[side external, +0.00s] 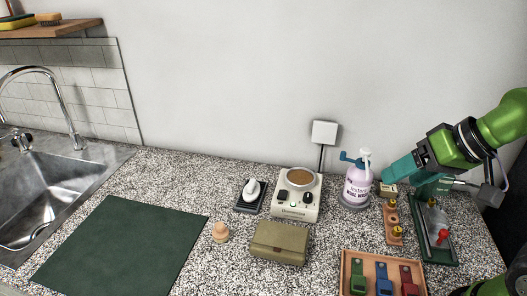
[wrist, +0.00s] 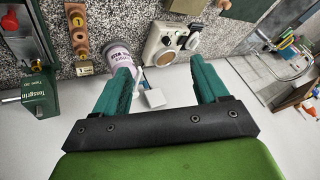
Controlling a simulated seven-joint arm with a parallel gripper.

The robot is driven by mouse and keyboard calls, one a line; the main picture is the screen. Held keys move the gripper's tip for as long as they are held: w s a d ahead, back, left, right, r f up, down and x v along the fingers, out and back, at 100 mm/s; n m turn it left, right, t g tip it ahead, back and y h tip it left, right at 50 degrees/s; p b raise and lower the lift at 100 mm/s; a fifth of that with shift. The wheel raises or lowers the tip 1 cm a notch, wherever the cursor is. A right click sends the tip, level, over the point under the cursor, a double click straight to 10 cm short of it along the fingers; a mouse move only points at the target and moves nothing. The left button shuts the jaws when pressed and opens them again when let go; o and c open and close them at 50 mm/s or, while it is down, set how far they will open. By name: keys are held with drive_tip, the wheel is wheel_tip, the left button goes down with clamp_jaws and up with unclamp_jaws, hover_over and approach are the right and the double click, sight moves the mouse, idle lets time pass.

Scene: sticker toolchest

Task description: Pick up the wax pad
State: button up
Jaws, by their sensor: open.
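I cannot tell for certain which thing is the wax pad. A white rounded piece (side external: 252,188) sits on a small dark pad (side external: 243,208) left of a cream device (side external: 296,207) with a round brown top (side external: 299,176). The white piece shows in the wrist view (wrist: 193,43), beside the device (wrist: 152,47). My gripper (side external: 400,180) has teal fingers and is at the right, above the counter near the lilac-white pump bottle (side external: 357,185). In the wrist view my gripper (wrist: 160,62) is open and empty, with the bottle (wrist: 119,52) just beyond the left fingertip.
An olive case (side external: 279,243), a wooden knob (side external: 220,232) and a dark green mat (side external: 120,248) lie on the speckled counter. A wooden tray (side external: 343,254) holds coloured pieces at the front. A wooden rack (side external: 391,220) and green tool (side external: 437,225) stand right. A sink (side external: 50,200) is left.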

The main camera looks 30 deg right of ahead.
drive_tip(key=w+a+f+n+g, duration=0.2)
drive_tip(key=w+a+n+g, duration=0.15)
drive_tip(key=w+a, duration=0.7)
drive_tip(key=n+h, duration=0.2)
approach(220, 226)
drive_tip(key=x, duration=1.1)
drive_tip(key=c, duration=1.1)
